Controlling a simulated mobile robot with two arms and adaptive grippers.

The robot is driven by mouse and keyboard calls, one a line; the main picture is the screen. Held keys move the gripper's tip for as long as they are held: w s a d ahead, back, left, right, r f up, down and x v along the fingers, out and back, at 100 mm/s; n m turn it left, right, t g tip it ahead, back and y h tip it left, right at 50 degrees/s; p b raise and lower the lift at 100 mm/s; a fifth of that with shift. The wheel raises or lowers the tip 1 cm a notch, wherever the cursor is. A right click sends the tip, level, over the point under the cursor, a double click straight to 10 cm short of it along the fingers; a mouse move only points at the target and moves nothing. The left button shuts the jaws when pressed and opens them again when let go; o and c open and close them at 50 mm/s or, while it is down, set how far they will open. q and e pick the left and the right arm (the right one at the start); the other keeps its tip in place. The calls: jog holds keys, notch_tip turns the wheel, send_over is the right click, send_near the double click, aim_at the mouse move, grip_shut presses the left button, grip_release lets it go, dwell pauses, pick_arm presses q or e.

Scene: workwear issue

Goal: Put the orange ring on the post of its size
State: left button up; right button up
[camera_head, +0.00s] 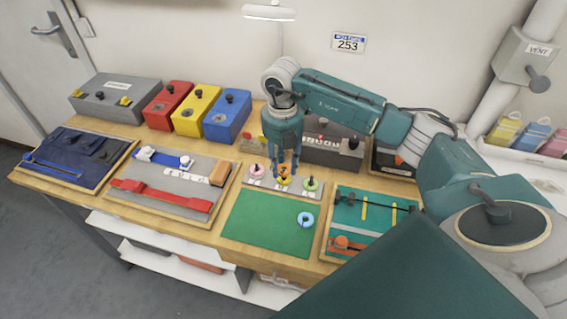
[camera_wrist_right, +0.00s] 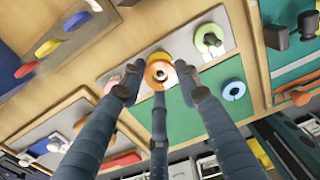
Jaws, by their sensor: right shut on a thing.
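My right gripper (camera_head: 284,158) is shut on the orange ring (camera_head: 283,171) and points down over the middle of the grey post board (camera_head: 248,186). In the right wrist view the orange ring (camera_wrist_right: 158,76) sits between the fingertips (camera_wrist_right: 160,88). A yellow ring (camera_wrist_right: 157,56) shows just behind it at the middle post. I cannot tell whether the orange ring is around that post or only above it. A pink ring (camera_head: 257,171) is at the left post and a green ring (camera_head: 310,184) at the right post. My left gripper is not in view.
A blue ring (camera_head: 306,219) lies on the green mat (camera_head: 262,227), which is otherwise clear. A teal tray (camera_head: 349,204) with tools is on the right. A grey board (camera_head: 150,193) with red and blue parts is on the left. Coloured boxes (camera_head: 197,110) stand behind.

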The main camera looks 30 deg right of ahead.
jog(key=shift+f, duration=0.15)
jog(key=o, duration=1.2)
jog(key=shift+r+p, duration=2.35)
jog(key=shift+r, duration=1.2)
jog(key=shift+f, duration=0.1)
